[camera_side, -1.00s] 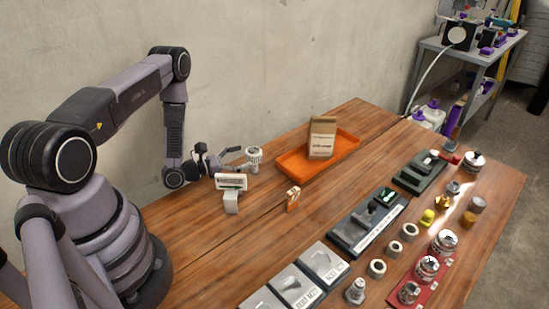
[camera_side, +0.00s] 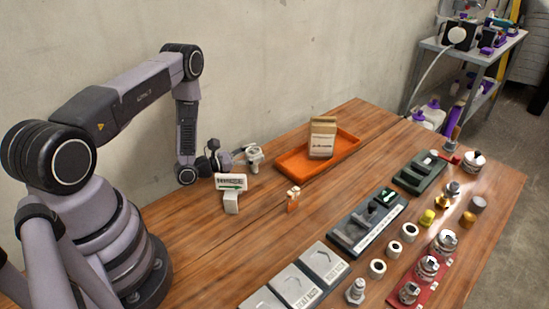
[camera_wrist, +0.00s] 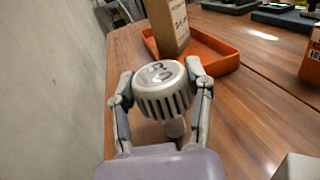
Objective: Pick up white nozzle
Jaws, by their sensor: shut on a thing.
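The white nozzle (camera_wrist: 166,92) is a pale, ribbed round head with dark marks on its top and a narrower stem below. My gripper (camera_wrist: 160,86) is shut on it, with one finger on each side of the ribbed head. In the side view my gripper (camera_side: 243,157) is left of the orange tray, and the nozzle (camera_side: 254,160) shows at its fingertips. The fingers hide part of it there. I cannot tell how high its stem is above the table.
An orange tray (camera_side: 345,154) with a brown package (camera_side: 322,138) stands close to the right. A white sign (camera_side: 230,183) and a small orange-and-white piece (camera_side: 293,200) are in front. Grey trays (camera_side: 324,262) and several fittings fill the table's right side.

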